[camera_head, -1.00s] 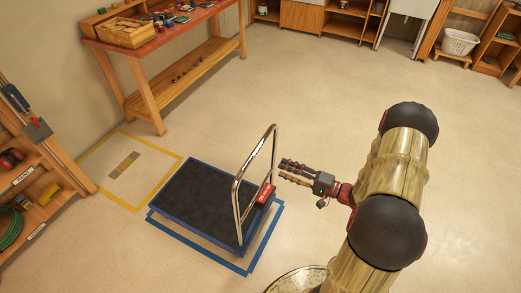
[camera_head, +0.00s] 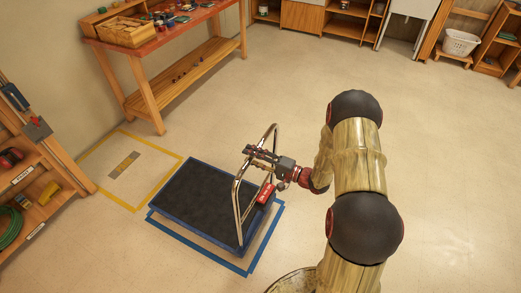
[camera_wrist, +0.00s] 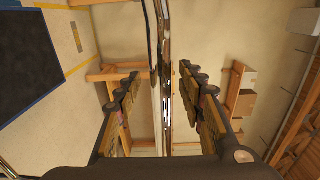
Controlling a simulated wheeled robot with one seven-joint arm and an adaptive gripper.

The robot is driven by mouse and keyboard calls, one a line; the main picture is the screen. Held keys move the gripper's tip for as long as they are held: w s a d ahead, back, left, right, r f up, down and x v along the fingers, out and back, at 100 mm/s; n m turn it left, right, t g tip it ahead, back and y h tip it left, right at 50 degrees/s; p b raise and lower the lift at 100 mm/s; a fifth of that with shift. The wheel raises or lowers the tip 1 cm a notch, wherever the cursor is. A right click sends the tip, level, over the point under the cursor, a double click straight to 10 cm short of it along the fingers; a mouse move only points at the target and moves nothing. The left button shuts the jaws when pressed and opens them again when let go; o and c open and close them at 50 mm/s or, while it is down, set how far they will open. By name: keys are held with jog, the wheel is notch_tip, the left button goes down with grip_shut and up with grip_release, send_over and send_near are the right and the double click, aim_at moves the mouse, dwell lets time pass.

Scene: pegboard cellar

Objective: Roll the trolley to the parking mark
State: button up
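The trolley (camera_head: 205,200) has a dark flat deck with blue edges, a chrome hoop handle (camera_head: 238,195) at its right end and a red tag (camera_head: 265,194) on the handle. It stands over a blue tape outline (camera_head: 200,240) that shows along its near and right sides. A yellow tape outline (camera_head: 95,186) with a small grey-and-yellow plate (camera_head: 124,165) inside lies on the floor left of the trolley. My gripper (camera_head: 258,155) is at the upper part of the handle. In the wrist view, the fingers of my gripper (camera_wrist: 160,80) are apart, with the chrome bar (camera_wrist: 165,70) running between them.
A red-topped workbench (camera_head: 165,32) with a wooden crate (camera_head: 125,32) stands behind the yellow outline. A wooden shelf unit (camera_head: 40,190) is at the left edge. Cabinets and a white basket (camera_head: 460,42) line the back. The floor to the right is clear.

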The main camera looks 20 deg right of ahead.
grip_shut()
dwell(0.5)
jog(key=shift+s+f, duration=0.1)
jog(key=shift+f, duration=0.05)
dwell(0.6)
